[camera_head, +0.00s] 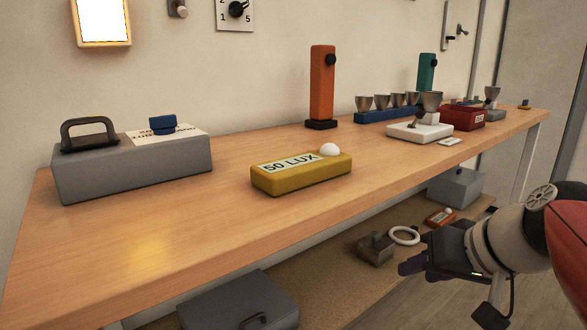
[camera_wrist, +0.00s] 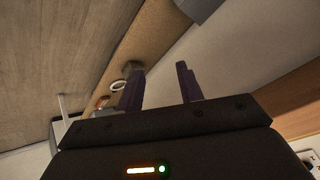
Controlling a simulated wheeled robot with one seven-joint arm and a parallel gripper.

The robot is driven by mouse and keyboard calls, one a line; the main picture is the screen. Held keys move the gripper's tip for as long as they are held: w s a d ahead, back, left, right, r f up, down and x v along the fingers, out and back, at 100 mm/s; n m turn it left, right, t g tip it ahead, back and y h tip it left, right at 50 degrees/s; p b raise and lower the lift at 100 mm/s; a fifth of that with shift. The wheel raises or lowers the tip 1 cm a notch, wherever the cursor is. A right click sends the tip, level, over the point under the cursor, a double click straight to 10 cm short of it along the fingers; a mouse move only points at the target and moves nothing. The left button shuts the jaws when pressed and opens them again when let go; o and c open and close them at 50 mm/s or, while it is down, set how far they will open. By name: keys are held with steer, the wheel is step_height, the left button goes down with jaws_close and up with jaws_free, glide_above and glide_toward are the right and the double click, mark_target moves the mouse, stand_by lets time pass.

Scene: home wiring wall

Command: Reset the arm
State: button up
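My gripper (camera_head: 412,254) is at the lower right in the head view, in front of the workbench (camera_head: 95,255) and lower in the picture than its top. In the wrist view my gripper (camera_wrist: 160,72) shows two dark purple fingers standing apart with nothing between them. My arm comes in from the right edge, with its grey wrist and red link partly cut off by the frame. Most of the arm is out of view.
On the bench stand a grey box (camera_head: 130,172), a yellow "50 LUX" block (camera_head: 290,178), an orange post (camera_head: 322,85) and a white base (camera_head: 415,132) with a metal cup. A lower shelf (camera_head: 330,285) holds a white ring (camera_head: 404,228). Open floor lies at the lower right.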

steer(key=s+a+f+g+h, duration=0.2)
steer(key=s+a+f+h, duration=0.25)
steer(key=s+f, duration=0.7)
step_height(320, 180, up, 11)
steer(key=w+p, duration=0.2)
steer(key=p, duration=1)
steer(key=shift+w+n+y+p, duration=0.25)
steer(key=shift+n+y+p, duration=0.05)
steer(key=shift+y+p, duration=0.1)
